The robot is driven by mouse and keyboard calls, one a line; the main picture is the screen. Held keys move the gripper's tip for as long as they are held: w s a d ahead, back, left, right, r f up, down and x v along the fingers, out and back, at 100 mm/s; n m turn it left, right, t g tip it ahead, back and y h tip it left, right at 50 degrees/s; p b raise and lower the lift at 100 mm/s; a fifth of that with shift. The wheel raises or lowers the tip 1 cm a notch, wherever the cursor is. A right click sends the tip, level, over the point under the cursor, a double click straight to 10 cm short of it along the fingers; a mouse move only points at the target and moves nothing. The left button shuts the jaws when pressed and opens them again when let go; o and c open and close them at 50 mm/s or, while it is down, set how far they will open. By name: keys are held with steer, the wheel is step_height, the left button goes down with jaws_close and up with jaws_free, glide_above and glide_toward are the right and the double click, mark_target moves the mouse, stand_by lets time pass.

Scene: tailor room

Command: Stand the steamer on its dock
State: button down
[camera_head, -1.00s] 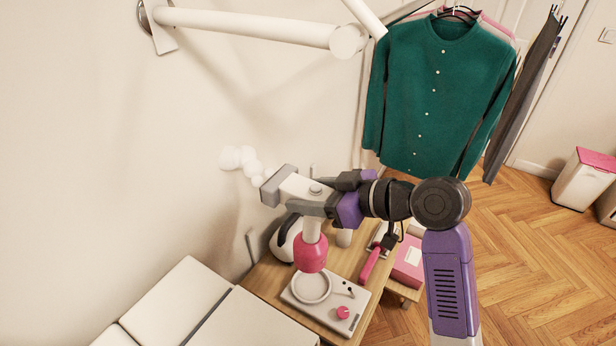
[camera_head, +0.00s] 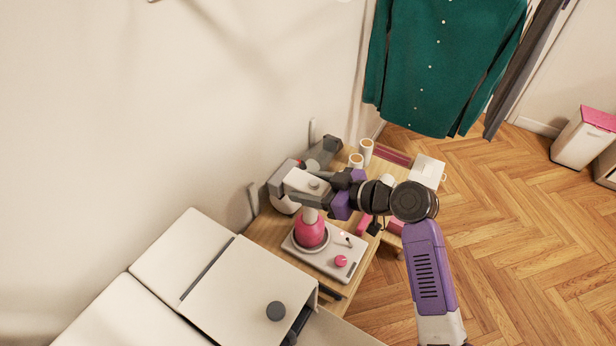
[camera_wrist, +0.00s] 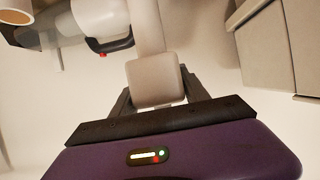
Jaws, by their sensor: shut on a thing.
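The steamer (camera_head: 310,232) has a round pink lower part, a pale neck and a pale grey head. It stands about upright in the head view, with its pink bottom within the round ring of the dock (camera_head: 318,262). Whether it rests fully on the dock cannot be told. The dock is a pale grey plate with a pink knob at its right. My gripper (camera_head: 328,190) is shut on the steamer's upper part. In the wrist view, a pale block of the steamer (camera_wrist: 155,82) sits between the dark fingers. The pink part is hidden there.
The wooden table (camera_head: 268,232) holds the dock near the wall. A white appliance (camera_head: 284,204) stands close behind the steamer. A white cabinet (camera_head: 240,290) is at lower left. A green shirt (camera_head: 445,60) hangs beyond the table.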

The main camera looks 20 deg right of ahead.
steer(key=shift+f, duration=0.15)
steer(key=c, duration=0.6)
jaws_free()
steer(key=shift+o, duration=0.2)
steer(key=b+v, duration=0.2)
steer(key=v, duration=1)
